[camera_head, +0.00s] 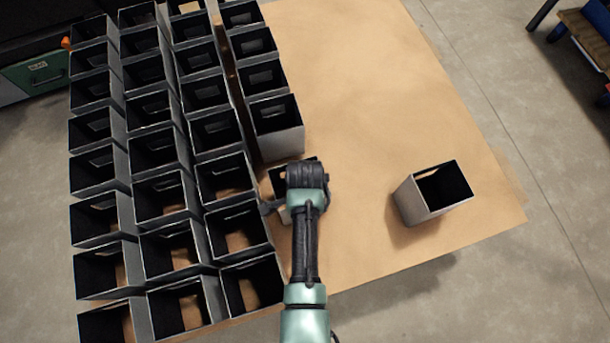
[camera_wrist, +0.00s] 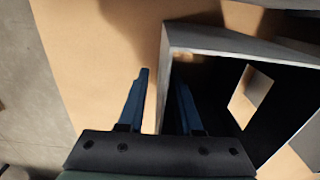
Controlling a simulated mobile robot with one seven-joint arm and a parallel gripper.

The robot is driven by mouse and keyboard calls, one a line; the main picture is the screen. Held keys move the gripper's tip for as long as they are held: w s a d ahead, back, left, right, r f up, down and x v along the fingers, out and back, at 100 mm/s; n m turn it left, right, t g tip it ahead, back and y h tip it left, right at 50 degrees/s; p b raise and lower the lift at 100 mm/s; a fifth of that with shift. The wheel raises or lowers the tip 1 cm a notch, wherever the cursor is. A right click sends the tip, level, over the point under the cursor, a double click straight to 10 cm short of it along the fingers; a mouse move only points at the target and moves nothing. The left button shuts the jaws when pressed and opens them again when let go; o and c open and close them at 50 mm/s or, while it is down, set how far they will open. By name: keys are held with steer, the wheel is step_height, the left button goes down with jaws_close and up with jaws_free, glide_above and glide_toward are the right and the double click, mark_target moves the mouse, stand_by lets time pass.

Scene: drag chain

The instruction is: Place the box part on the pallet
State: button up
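A grey, open-topped box part (camera_head: 279,180) stands at the near end of the fourth column, partly hidden under my wrist in the head view. In the wrist view the same box (camera_wrist: 215,38) fills the right side, with a rectangular cut-out in one wall. My gripper (camera_wrist: 161,85) is open, with its blue fingers on either side of one wall: one outside the box, one inside. A gap shows between the fingers; contact with the wall cannot be seen. The brown pallet surface (camera_head: 350,80) lies below. Another box part (camera_head: 420,207) stands alone at the right.
Several similar boxes (camera_head: 290,142) stand in tight columns on the left, close beside my gripper. The pallet's middle and upper right are bare. Grey floor (camera_head: 500,110) surrounds it. A green cabinet (camera_head: 38,75) is at the upper left and a bench (camera_head: 583,38) at the upper right.

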step_height(320, 180, up, 12)
steer(key=p, duration=0.3)
steer(key=shift+r+p, duration=0.1)
steer(key=shift+p, duration=0.2)
steer(key=w+r+n+t, duration=0.4)
steer(key=w+r+t, duration=0.5)
steer(key=w+r, duration=0.85)
step_height(320, 180, up, 17)
steer(key=w+n+t, duration=0.3)
steer(key=t, duration=0.2)
step_height(320, 180, up, 17)
steer(key=s+n+t, duration=0.3)
steer(key=t, duration=0.3)
steer(key=s+r+n+t, duration=0.2)
steer(key=s+r, duration=0.4)
steer(key=r, duration=0.3)
steer(key=s+r+n+t, duration=0.2)
steer(key=s+r+t, duration=0.3)
steer(key=r, duration=0.5)
steer(key=s, duration=0.2)
steer(key=shift+s+r, duration=0.3)
